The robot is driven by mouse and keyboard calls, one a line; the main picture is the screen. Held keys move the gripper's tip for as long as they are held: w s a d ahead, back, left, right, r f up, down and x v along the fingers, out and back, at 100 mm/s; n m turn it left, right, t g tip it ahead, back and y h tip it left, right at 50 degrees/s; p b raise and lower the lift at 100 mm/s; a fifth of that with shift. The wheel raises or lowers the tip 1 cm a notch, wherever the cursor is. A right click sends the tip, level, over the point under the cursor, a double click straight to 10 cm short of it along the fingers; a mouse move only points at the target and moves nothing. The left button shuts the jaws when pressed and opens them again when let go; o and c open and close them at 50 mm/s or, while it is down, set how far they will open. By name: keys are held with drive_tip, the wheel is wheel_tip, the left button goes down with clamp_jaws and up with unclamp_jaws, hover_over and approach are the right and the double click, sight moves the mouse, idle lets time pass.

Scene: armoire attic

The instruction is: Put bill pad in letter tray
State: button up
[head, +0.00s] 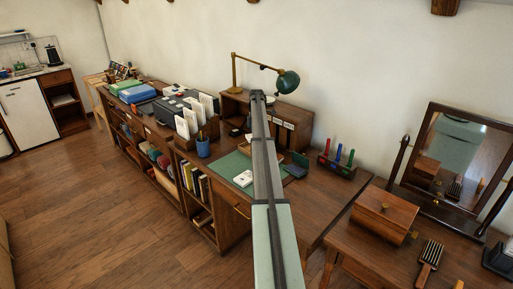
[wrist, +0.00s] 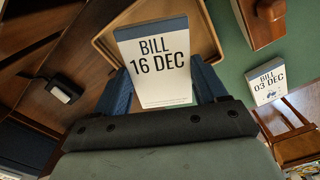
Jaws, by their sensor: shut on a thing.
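My gripper (wrist: 162,84) is shut on a bill pad (wrist: 156,66), a white block with a dark blue top band reading "BILL 16 DEC". One blue finger is on each side of it. A shallow tan wooden tray (wrist: 104,42), which looks like the letter tray, lies beyond and beneath the pad in the wrist view. I cannot tell whether the pad touches it. A second pad (wrist: 266,83), reading "BILL 03 DEC", lies on the green desk mat; a white pad also shows on the mat in the head view (head: 243,178). My arm hides the gripper there.
The green mat (head: 231,164) covers part of the desk. A blue pen cup (head: 203,147) stands left, a green lamp (head: 287,81) behind, and a rack with coloured handles (head: 338,168) right. A wooden box (head: 384,212) and mirror (head: 452,150) stand farther right.

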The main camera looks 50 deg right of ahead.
drive_tip(key=shift+f, duration=3.55)
drive_tip(key=shift+f, duration=0.15)
drive_tip(key=o, duration=1.1)
drive_tip(key=shift+c, duration=0.2)
wheel_tip(320, 180, up, 12)
drive_tip(key=shift+r, duration=0.15)
